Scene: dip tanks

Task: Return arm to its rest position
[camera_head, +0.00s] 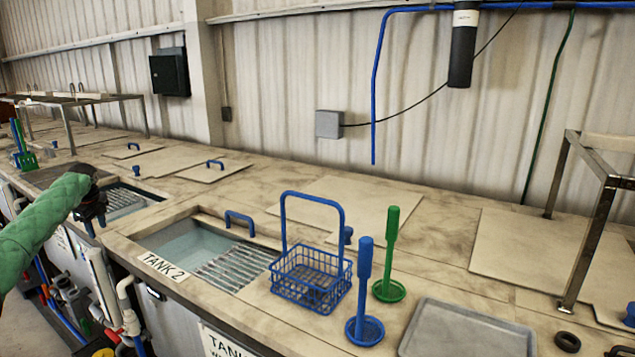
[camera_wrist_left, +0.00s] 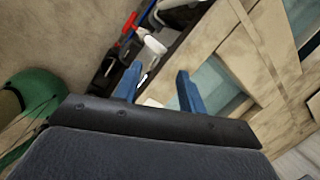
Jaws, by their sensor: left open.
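My left arm in its green sleeve comes in from the left in the head view. Its dark left gripper (camera_head: 91,222) hangs at the front edge of the counter, left of tank 2. In the left wrist view the two blue fingers of the gripper (camera_wrist_left: 157,88) stand apart with nothing between them. The gripper is open and empty. Pipes and the counter front show beyond the fingers. My right gripper is in neither view.
Open tank 2 (camera_head: 185,243) lies right of my arm. A blue wire basket (camera_head: 310,283) stands beside it. A blue dipper (camera_head: 364,290), a green dipper (camera_head: 388,255) and a grey tray (camera_head: 465,330) stand farther right. A metal-framed stand (camera_head: 588,235) is at the right.

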